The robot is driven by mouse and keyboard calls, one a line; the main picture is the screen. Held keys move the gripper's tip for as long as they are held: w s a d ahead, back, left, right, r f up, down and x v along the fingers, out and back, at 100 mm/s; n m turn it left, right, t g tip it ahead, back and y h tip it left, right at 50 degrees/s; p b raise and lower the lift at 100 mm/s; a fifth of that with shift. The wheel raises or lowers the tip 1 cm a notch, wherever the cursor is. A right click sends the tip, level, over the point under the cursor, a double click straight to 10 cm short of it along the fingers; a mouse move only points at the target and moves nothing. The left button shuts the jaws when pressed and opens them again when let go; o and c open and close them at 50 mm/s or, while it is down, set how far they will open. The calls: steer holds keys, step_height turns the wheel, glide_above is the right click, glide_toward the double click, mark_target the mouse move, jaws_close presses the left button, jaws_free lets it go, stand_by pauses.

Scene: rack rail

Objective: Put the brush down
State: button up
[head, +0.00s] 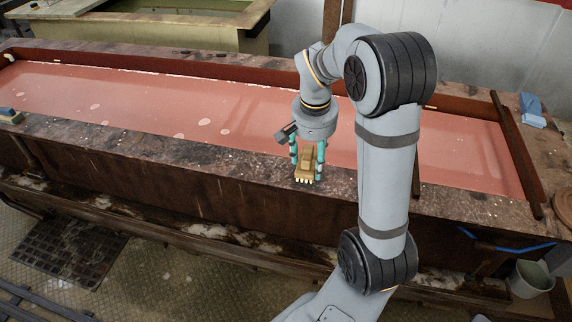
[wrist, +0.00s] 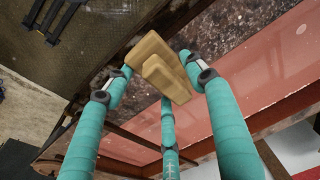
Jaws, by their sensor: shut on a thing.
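The brush (head: 304,160) is a tan wooden block with pale bristles at its lower end in the head view. It also shows in the wrist view (wrist: 160,66) as a stepped tan block between the teal fingers. My gripper (head: 307,168) is shut on the brush, with teal fingers on both sides of it. The fingers also show in the wrist view (wrist: 160,80). The brush appears over the near stone rim (head: 240,168) of the long vat. I cannot tell whether the bristles touch the rim. Part of the brush is hidden by the fingers.
The vat holds pinkish-red liquid (head: 150,100). A dark bar (head: 517,155) lies across its right end. A bucket (head: 531,280) stands lower right. The near rim left of my gripper looks clear.

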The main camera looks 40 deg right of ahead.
steer(key=shift+w+d+p, duration=0.2)
steer(key=shift+d+p, duration=0.1)
steer(key=shift+d, duration=0.6)
steer(key=w+f+p, duration=0.1)
steer(key=w+f, duration=0.1)
steer(key=w, duration=0.1)
steer(key=w+f+p, duration=0.1)
steer(key=w+f, duration=0.1)
steer(key=w, duration=0.2)
steer(key=w+f+p, duration=0.2)
steer(key=w, duration=0.1)
steer(key=shift+w+d+f, duration=0.2)
step_height(320, 180, down, 3)
steer(key=shift+f+p, duration=0.15)
steer(key=shift+p, duration=0.65)
steer(key=shift+w+f, duration=0.1)
steer(key=shift+f, duration=0.35)
steer(key=shift+f, duration=0.2)
steer(key=o, duration=1.3)
steer(key=shift+o, duration=0.3)
steer(key=shift+r, duration=0.1)
